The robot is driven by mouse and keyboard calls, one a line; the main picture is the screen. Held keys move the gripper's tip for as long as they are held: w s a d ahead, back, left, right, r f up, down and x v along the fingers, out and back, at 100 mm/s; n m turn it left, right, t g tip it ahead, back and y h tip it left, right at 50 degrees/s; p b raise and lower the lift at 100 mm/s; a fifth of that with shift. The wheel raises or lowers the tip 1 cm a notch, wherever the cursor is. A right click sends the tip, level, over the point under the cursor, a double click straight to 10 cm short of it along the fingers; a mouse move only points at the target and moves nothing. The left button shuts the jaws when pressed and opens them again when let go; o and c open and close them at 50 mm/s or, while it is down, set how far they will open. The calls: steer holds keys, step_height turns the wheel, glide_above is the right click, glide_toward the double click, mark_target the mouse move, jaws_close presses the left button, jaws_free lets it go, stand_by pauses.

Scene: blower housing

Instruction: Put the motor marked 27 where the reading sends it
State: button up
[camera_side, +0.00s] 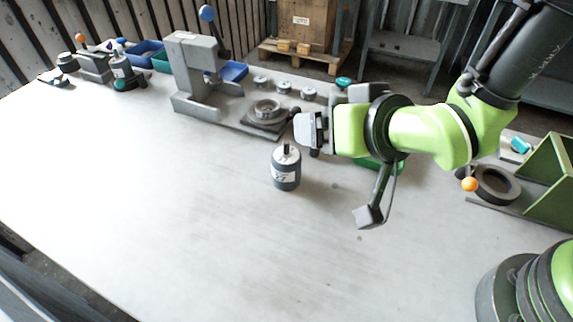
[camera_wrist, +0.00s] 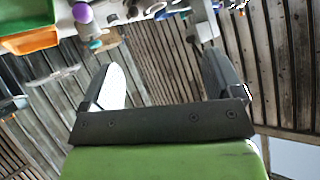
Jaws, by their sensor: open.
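The motor (camera_side: 286,172) is a dark grey cylinder with a pale top and a short shaft. It stands upright on the grey table, with a white label whose dark mark is too small to read surely. My gripper (camera_side: 303,128) is turned sideways, pointing left, above and slightly right of the motor and apart from it. In the wrist view its two fingers (camera_wrist: 165,80) are spread with nothing between them. The motor cannot be made out there.
A grey press-like fixture (camera_side: 190,75) with a ring (camera_side: 266,109) on its base stands behind the motor. Several small round parts lie behind it. A green stand (camera_side: 552,175) and dark ring (camera_side: 496,184) are at right. The table's front left is clear.

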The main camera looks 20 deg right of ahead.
mark_target(288, 153)
steer(key=a+f+n, duration=0.1)
steer(key=f, duration=0.1)
steer(key=a+f+n+t, duration=0.1)
steer(key=f, duration=0.2)
steer(key=w+a+f+n, duration=0.1)
steer(key=f, duration=0.1)
steer(key=shift+a+f+t, duration=0.15)
steer(key=shift+f+t, duration=0.15)
steer(key=shift+f, duration=0.1)
steer(key=shift+r+x, duration=0.15)
steer(key=shift+x, duration=1.3)
steer(key=shift+r+x, duration=0.2)
steer(key=shift+x, duration=1.3)
steer(key=shift+w+a, duration=0.15)
steer(key=shift+r, duration=0.15)
steer(key=c, duration=1.4)
